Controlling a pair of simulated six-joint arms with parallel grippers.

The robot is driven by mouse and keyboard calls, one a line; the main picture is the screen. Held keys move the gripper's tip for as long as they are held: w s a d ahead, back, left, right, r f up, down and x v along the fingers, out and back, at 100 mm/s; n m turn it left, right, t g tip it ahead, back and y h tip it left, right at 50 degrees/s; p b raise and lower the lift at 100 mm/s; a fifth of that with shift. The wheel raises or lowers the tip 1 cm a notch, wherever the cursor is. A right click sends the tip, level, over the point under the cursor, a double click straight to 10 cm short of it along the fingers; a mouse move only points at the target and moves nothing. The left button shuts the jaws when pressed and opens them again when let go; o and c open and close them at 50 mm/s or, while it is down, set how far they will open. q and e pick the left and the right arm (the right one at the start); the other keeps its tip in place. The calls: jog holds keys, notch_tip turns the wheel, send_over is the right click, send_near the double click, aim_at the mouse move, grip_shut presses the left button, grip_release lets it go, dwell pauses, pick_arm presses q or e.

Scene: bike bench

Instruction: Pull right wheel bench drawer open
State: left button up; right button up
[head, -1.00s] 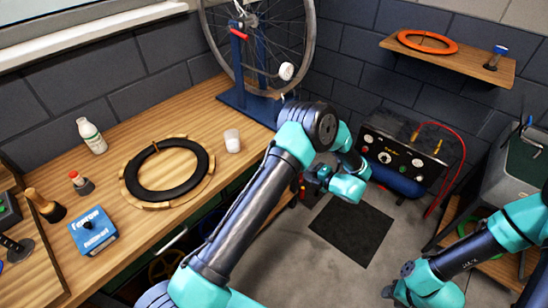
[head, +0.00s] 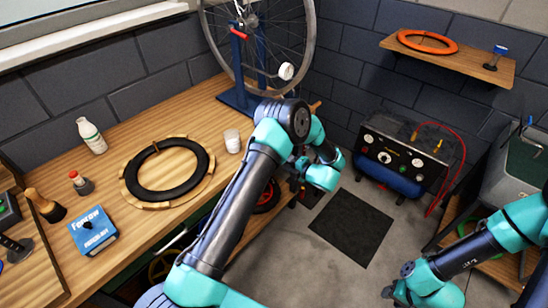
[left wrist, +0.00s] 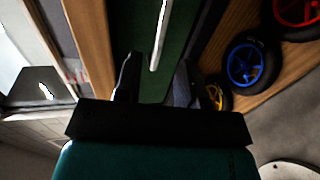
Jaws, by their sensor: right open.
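In the left wrist view a green drawer front (left wrist: 148,88) with a pale bar handle (left wrist: 160,38) lies ahead of my left gripper (left wrist: 157,78). Its two dark fingers are apart, and the handle lines up with the gap between them; I see no contact. In the head view my left arm hides most of the bench front, and its fingertips do not show clearly. Another pale handle (head: 176,236) shows at the lower left under the bench top. My right gripper (head: 391,289) is open and empty above the floor at the lower right.
The wooden bench (head: 130,115) carries a tyre on a ring (head: 163,173), a blue box (head: 93,231) and a truing stand with a wheel (head: 238,98). Small wheels, one blue (left wrist: 250,64), sit on a low shelf beside the drawer. The floor around a dark mat (head: 352,228) is clear.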

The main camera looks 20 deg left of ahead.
pick_arm(q)
jog(key=x, duration=0.7)
jog(key=shift+w+a, duration=0.1)
jog(key=shift+a, duration=0.25)
grip_shut()
